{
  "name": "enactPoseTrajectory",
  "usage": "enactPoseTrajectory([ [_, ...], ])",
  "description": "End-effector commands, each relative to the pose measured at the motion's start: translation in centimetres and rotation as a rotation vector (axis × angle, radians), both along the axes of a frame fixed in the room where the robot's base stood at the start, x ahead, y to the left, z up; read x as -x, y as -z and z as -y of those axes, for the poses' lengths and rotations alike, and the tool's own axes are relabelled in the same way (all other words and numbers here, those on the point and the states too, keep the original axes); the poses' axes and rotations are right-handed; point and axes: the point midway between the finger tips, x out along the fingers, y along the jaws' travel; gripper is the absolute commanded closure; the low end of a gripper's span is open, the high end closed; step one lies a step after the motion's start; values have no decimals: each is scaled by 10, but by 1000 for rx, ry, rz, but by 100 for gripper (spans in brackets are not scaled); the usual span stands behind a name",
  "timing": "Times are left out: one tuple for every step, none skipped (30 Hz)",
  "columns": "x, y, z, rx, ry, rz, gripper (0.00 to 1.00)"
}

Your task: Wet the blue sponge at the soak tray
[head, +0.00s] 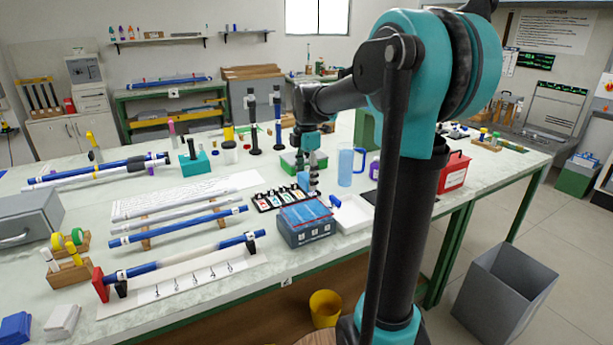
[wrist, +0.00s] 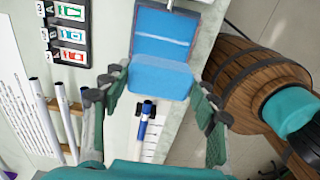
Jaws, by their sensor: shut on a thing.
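The blue sponge (wrist: 160,79) sits between the fingertips of my gripper (wrist: 157,92) in the wrist view, and the jaws are shut on it. A box with a blue top (wrist: 166,27), which looks like the soak tray, lies just beyond the sponge. The sponge covers its near part. In the head view my gripper (head: 314,187) points down just behind this grey-blue box (head: 306,234), which has labels on its front. I cannot tell whether the sponge touches the blue surface.
A white tray (head: 353,214) stands right of the box, and a black panel of coloured cards (head: 262,202) lies left. A blue rod (head: 140,270) rests on supports in front. A clear blue jug (head: 351,167) stands behind. The table's front edge is close.

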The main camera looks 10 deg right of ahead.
Motion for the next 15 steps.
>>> enactPoseTrajectory([
  [0,1,0,0,0,0,64],
  [0,2,0,0,1,0,64],
  [0,3,0,0,1,0,64],
  [0,4,0,0,1,0,64],
  [0,6,0,0,0,0,64],
  [0,8,0,0,0,0,64],
  [0,10,0,0,0,0,64],
  [0,12,0,0,0,0,64],
  [0,16,0,0,0,0,64],
  [0,18,0,0,0,0,64],
  [0,20,0,0,0,0,64],
  [0,24,0,0,0,0,64],
  [0,26,0,0,0,0,64],
  [0,29,0,0,0,0,64],
  [0,32,0,0,0,0,64],
])
